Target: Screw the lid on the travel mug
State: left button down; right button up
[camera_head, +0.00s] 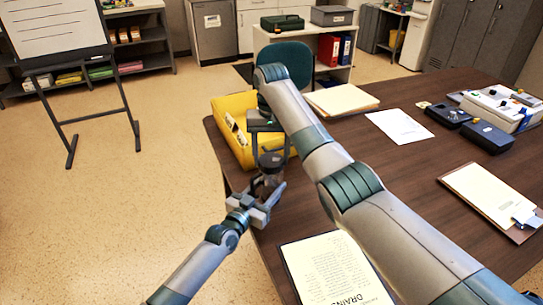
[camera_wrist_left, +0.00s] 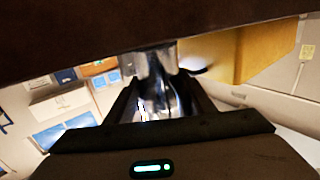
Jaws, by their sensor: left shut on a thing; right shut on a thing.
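The travel mug (camera_head: 267,185) is dark in the head view and stands near the table's left edge. My left gripper (camera_head: 266,196) is shut on its body. In the left wrist view the mug (camera_wrist_left: 158,95) looks shiny and metallic between the fingers. A dark round lid (camera_head: 270,160) is at the top of the mug. My right gripper (camera_head: 270,150) comes down from above and is shut on the lid. Its fingers are small and partly hidden by my right arm. I cannot tell whether the lid is seated on the mug or just above it.
A yellow bin (camera_head: 236,112) stands on the table (camera_head: 400,185) just behind the mug. A printed sheet (camera_head: 333,272) lies in front. Folders (camera_head: 341,100), a white paper (camera_head: 399,126), a clipboard (camera_head: 492,193) and dark cases (camera_head: 486,137) lie to the right.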

pick_arm(q)
jog(key=shift+f, duration=0.1)
pick_arm(e)
jog(key=o, duration=1.1)
jog(key=shift+r, duration=0.1)
notch_tip(320, 180, up, 12)
pick_arm(q)
jog(key=c, duration=0.8)
grip_release()
jog(key=shift+o, duration=0.2)
jog(key=b+v, duration=0.1)
jog(key=v, duration=1.6)
jog(key=shift+s, duration=0.25)
pick_arm(e)
jog(key=shift+f, duration=0.55)
